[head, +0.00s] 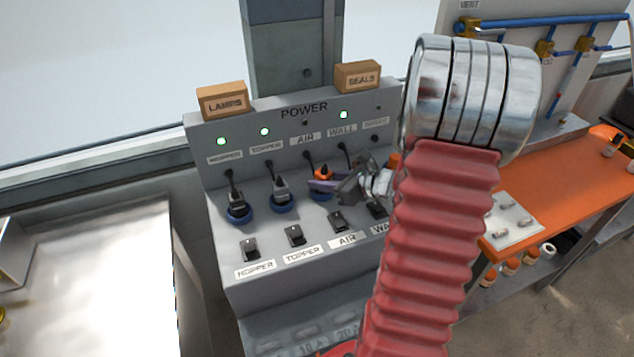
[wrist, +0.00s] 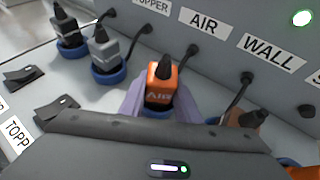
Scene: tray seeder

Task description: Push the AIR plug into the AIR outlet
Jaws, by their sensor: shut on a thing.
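The orange AIR plug (wrist: 160,92) is between the purple fingers of my gripper (wrist: 158,100), with its black cord end up. In the head view the plug (head: 323,173) shows in my gripper (head: 326,184), over the AIR column of the grey POWER panel (head: 228,150). The AIR outlet is hidden under the plug and gripper, so I cannot tell how far the plug is in. The AIR lamp (head: 305,122) is dark.
The HOPPER plug (head: 238,199) and TOPPER plug (head: 280,188) stand in blue-ringed outlets to the left, their lamps green. The WALL lamp (head: 344,115) is green too. A brown plug (wrist: 247,124) is close on the right. Rocker switches line the front. Cords run behind.

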